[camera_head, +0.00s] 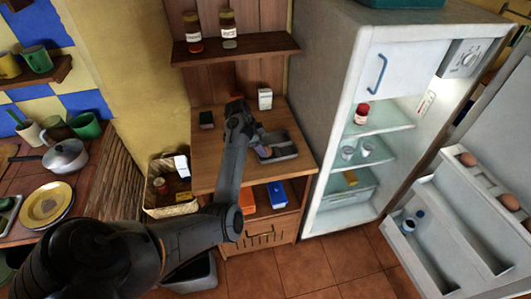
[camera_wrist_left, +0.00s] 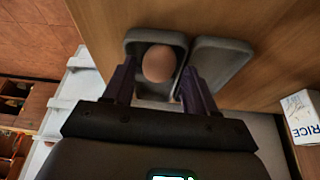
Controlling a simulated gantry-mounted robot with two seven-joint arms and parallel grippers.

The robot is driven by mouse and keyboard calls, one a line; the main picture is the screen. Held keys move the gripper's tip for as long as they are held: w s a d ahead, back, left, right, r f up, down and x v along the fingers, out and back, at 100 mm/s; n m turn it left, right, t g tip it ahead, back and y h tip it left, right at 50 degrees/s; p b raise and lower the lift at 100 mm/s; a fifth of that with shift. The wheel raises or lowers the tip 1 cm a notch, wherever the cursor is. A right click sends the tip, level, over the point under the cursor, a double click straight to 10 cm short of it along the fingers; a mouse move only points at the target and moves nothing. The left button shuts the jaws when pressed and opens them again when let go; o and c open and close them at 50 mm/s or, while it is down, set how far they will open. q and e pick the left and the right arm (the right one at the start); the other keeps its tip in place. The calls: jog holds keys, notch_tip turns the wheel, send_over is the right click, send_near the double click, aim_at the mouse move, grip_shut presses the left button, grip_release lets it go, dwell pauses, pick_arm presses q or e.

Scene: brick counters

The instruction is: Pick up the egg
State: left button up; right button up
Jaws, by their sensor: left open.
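A brown egg (camera_wrist_left: 158,63) lies in one compartment of a grey two-part tray (camera_wrist_left: 222,62) in the left wrist view. In the head view the tray (camera_head: 285,154) sits on the wooden counter, and I cannot make out the egg there behind my gripper. My left gripper (camera_head: 259,145) is over the tray's left part. In the left wrist view its two dark fingers (camera_wrist_left: 160,84) are open, one on each side of the egg's compartment, with the egg between and beyond them. They do not appear closed on it. My right gripper is not in view.
A white box (camera_head: 265,99) stands behind the tray; the left wrist view shows a box marked RICE (camera_wrist_left: 302,115). A small dark object (camera_head: 206,119) is at the counter's left. A shelf with jars (camera_head: 235,47) hangs above. The fridge (camera_head: 330,110) stands right, its open door holding brown eggs (camera_head: 467,159).

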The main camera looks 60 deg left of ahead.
pick_arm(q)
jog(key=shift+x, duration=1.15)
jog(key=shift+w+a+f, duration=0.15)
jog(key=shift+f, duration=0.4)
jog(key=c, duration=0.5)
jog(key=shift+w+r, duration=0.1)
jog(key=shift+r, duration=0.45)
jog(key=r, duration=0.1)
jog(key=d+r, duration=0.1)
jog(key=r, duration=0.1)
jog(key=shift+s, duration=0.2)
jog(key=w+d+r, duration=0.3)
jog(key=w+d, duration=0.1)
jog(key=w+d+r+p, duration=0.1)
jog(key=w+d+r, duration=0.3)
jog(key=shift+r, duration=0.2)
